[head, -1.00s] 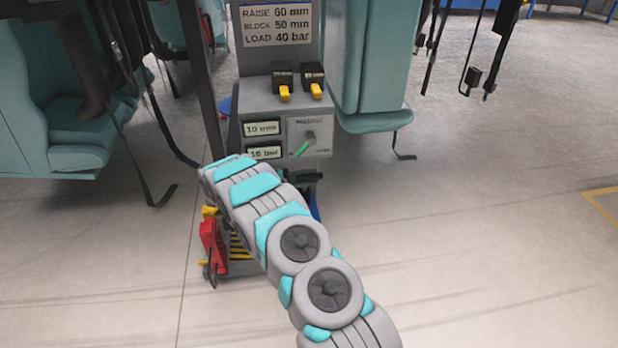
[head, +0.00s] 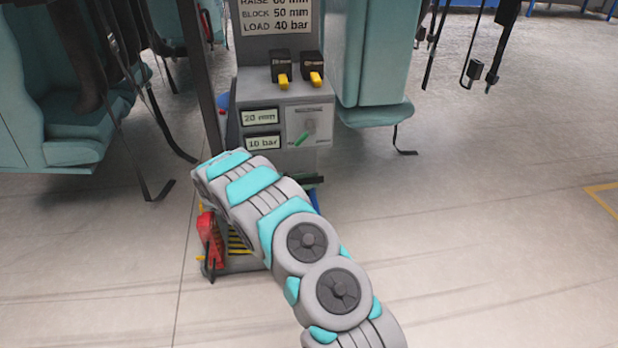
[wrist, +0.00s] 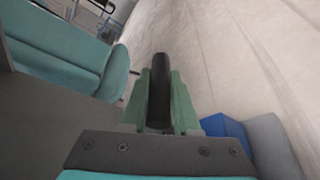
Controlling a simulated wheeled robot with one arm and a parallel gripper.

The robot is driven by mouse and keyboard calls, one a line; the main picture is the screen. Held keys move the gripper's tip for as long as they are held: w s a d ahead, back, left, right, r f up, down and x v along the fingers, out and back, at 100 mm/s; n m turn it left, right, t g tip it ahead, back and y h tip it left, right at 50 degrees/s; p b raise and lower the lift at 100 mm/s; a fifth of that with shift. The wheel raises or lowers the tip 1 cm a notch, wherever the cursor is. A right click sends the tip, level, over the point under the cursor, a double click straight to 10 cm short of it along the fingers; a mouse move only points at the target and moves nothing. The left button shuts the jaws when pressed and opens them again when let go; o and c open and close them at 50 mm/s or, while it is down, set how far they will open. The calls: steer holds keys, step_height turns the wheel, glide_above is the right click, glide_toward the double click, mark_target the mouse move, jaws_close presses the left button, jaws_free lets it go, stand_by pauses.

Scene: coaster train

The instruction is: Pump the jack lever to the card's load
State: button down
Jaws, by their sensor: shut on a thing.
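In the wrist view my gripper (wrist: 160,104) is shut on the black jack lever (wrist: 160,76), which stands between its two green fingers. The jack's grey control box (head: 258,95) stands behind my arm. Its upper display (head: 261,117) reads 20 mm and its lower display (head: 263,142) reads 10 bar. The white card (head: 276,17) on the post above is cut by the top edge; it reads BLOCK 50 mm and LOAD 40 bar, and its top line is partly cut.
Two black switches with yellow levers (head: 283,80) (head: 315,78) sit on the box top. A dial with a green pointer (head: 301,139) is beside the displays. Teal seats (head: 375,60) hang on both sides. A red part (head: 211,238) is low at left. The floor at right is clear.

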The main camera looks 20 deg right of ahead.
steer(key=s+a+f+b, duration=0.1)
steer(key=s+f+b, duration=0.2)
steer(key=f+b, duration=0.2)
steer(key=shift+s+f+m+b, duration=0.35)
steer(key=shift+m+b, duration=0.05)
steer(key=shift+b, duration=0.05)
steer(key=shift+a, duration=0.1)
steer(key=c, duration=0.6)
jaws_free()
steer(key=shift+r, duration=0.1)
steer(key=shift+c, duration=0.2)
steer(key=s+a+r, duration=0.2)
steer(key=s, duration=0.5)
steer(key=s+a+r, duration=0.2)
steer(key=s+r, duration=0.1)
steer(key=s, duration=0.5)
steer(key=shift+s+a, duration=0.2)
